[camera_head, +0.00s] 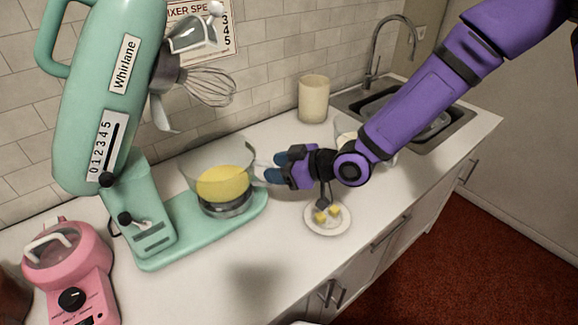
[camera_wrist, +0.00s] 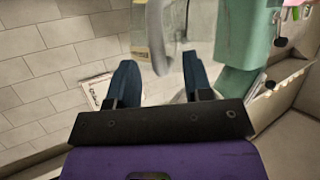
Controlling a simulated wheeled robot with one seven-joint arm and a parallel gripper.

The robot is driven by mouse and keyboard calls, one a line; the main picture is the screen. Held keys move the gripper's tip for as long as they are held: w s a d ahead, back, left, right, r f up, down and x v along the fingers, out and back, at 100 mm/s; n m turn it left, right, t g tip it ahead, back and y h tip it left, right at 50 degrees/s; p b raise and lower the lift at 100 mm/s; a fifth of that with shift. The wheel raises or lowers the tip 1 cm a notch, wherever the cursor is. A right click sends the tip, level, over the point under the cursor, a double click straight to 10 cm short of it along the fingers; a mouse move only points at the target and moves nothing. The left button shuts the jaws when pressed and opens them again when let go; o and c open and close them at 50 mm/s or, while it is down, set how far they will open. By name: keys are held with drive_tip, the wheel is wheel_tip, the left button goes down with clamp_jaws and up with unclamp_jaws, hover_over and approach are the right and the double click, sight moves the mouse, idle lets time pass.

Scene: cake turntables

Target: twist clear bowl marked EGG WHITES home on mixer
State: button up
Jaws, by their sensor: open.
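A clear bowl (camera_head: 190,165) with yellow contents sits on the base of the mint-green mixer (camera_head: 85,90). I can read no EGG WHITES marking on it. The mixer's head is tilted up, with a wire whisk (camera_head: 208,86) hanging from it. My gripper (camera_head: 268,170) is open at the bowl's right side. In the wrist view my two blue fingers (camera_wrist: 160,82) are apart, with a pale, clear curved part, perhaps the bowl's handle, between them. I cannot tell whether they touch it. The mixer (camera_wrist: 242,35) also shows at the right there. The bowl's seat is partly hidden.
A small plate (camera_head: 325,229) with yellow and dark cubes lies below my arm. Another pale bowl (camera_head: 346,133) is partly hidden behind the arm. A cream canister (camera_head: 313,98), a sink (camera_head: 458,125) and a pink appliance (camera_head: 70,270) stand around. The front middle counter is clear.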

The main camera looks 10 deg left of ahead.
drive_tip(key=shift+a, duration=0.1)
drive_tip(key=shift+c, duration=0.4)
clamp_jaws()
drive_tip(key=shift+s+f+m+t+h, duration=0.1)
drive_tip(key=shift+s+m+t+h, duration=0.2)
drive_tip(key=shift+s+m+t, duration=0.5)
drive_tip(key=shift+s, duration=0.1)
drive_tip(key=shift+s+a+m+t+h, duration=0.25)
drive_tip(key=shift+s+m+t, duration=0.25)
drive_tip(key=shift+s+t, duration=0.3)
drive_tip(key=shift+s, duration=0.1)
